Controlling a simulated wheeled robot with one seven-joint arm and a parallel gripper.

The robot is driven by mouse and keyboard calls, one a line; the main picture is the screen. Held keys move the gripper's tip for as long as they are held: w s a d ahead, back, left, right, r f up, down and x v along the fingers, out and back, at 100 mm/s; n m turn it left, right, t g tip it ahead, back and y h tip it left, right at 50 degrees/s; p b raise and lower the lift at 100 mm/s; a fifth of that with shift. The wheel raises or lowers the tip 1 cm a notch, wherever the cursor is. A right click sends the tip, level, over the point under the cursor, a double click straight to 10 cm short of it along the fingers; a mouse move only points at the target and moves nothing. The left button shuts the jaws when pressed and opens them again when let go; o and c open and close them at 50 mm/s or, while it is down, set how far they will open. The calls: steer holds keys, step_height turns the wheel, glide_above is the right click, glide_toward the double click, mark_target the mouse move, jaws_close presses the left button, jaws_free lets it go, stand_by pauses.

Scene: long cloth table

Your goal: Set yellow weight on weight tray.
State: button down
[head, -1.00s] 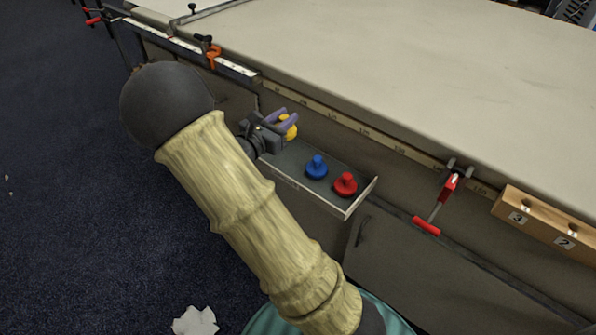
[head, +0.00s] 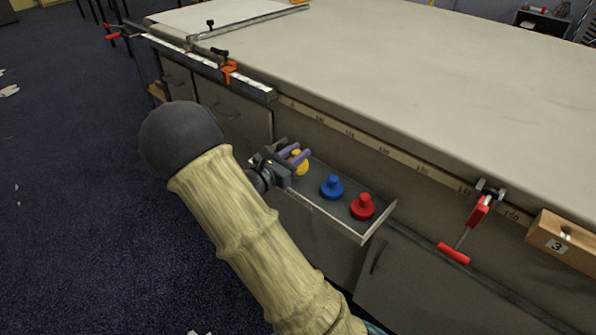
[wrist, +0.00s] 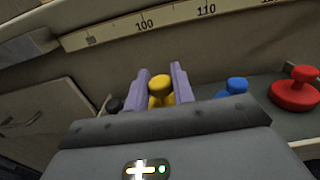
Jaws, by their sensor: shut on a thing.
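The yellow weight (head: 299,165) is between the purple fingers of my gripper (head: 297,157), which is shut on it. It also shows in the wrist view (wrist: 160,90), upright, with its knob between the fingers (wrist: 161,88). The weight tray (head: 318,207) is a shallow grey tray with a pale rim at the table's side. The weight is at the tray's left end; whether its base touches the tray is hidden by my gripper.
A blue weight (head: 331,187) and a red weight (head: 362,206) stand on the tray to the right of the yellow one. The table's side with a measuring strip (head: 384,150) rises just behind. A red clamp (head: 478,212) hangs at the right, and an orange clamp (head: 229,72) sits at the upper left.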

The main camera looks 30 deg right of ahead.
steer(key=shift+d+f, duration=0.15)
steer(key=shift+f, duration=0.1)
steer(key=shift+s+r, duration=0.1)
steer(key=shift+s, duration=0.1)
steer(key=shift+w+f+b, duration=0.1)
steer(key=shift+f+b, duration=0.55)
steer(key=shift+f, duration=1.2)
steer(key=shift+f, duration=0.1)
steer(key=c, duration=1.2)
jaws_free()
steer(key=shift+a, duration=0.25)
steer(key=p+v, duration=0.3)
steer(key=v, duration=0.8)
steer(key=shift+s+a, duration=0.2)
steer(key=shift+a, duration=0.15)
